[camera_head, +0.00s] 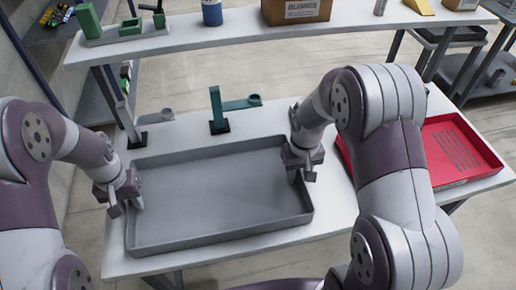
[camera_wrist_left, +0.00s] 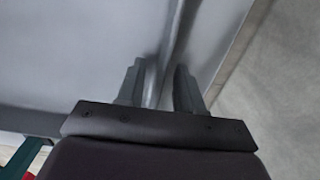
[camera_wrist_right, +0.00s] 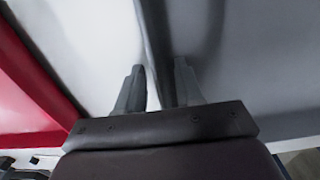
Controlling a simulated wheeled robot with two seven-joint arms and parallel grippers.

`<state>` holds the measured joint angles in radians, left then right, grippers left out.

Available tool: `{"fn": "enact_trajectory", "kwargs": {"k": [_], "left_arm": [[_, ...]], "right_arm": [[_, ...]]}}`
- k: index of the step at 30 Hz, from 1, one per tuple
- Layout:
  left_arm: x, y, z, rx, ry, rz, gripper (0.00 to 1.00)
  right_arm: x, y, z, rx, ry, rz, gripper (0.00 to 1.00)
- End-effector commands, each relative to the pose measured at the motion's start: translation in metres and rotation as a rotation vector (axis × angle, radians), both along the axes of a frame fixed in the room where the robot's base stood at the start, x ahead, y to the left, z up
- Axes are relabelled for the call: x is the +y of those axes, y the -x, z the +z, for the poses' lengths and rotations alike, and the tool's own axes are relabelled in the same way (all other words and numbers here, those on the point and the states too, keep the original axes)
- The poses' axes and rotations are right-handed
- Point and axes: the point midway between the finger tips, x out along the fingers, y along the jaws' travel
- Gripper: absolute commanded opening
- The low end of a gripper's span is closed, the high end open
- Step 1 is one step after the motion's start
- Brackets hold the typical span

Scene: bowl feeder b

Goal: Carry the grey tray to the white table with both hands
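The grey tray (camera_head: 222,188) is a wide, shallow, empty rectangle over the near white table (camera_head: 335,205). It looks level; I cannot tell whether it rests on the top or is just clear of it. My left gripper (camera_head: 132,203) is at its left wall, with one finger on each side of the wall (camera_wrist_left: 172,60) in the left wrist view. My right gripper (camera_head: 300,172) is at its right wall in the same way, as the right wrist view (camera_wrist_right: 160,88) shows. Both finger pairs look closed on the wall; the contact itself is partly hidden.
A red tray (camera_head: 455,150) lies right of the grey tray, partly behind my right arm. Green and grey fixtures (camera_head: 218,110) stand behind the grey tray. A long white table (camera_head: 225,35) at the back holds a cardboard box (camera_head: 296,10) and a blue container (camera_head: 212,13).

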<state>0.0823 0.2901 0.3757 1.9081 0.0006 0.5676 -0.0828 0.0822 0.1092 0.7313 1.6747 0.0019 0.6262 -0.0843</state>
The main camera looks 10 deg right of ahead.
Motion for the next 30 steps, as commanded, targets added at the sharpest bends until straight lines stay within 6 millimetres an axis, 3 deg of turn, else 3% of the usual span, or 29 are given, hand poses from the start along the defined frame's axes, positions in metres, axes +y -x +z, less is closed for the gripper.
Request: {"fn": "enact_trajectory", "kwargs": {"k": [8, 11, 21, 26, 30], "left_arm": [[0.0, 0.0, 0.004, -0.001, 0.0, 0.0, 0.35], [0.0, -0.001, 0.019, -0.005, -0.001, 0.0, 0.35], [0.0, 0.0, 0.103, -0.005, -0.001, 0.0, 0.35], [0.0, 0.0, 0.12, -0.002, 0.0, 0.0, 0.35], [0.0, 0.001, 0.122, 0.0, 0.0, 0.0, 0.35]], "right_arm": [[0.0, 0.0, 0.001, 0.0, 0.0, 0.0, 0.35], [0.0, 0.0, 0.001, 0.0, 0.0, 0.0, 0.35], [0.0, 0.0, 0.001, 0.0, 0.001, 0.0, 0.35], [0.0, 0.0, 0.003, -0.001, 0.001, 0.0, 0.35], [-0.001, -0.001, 0.026, -0.005, 0.001, 0.0, 0.35]]}}
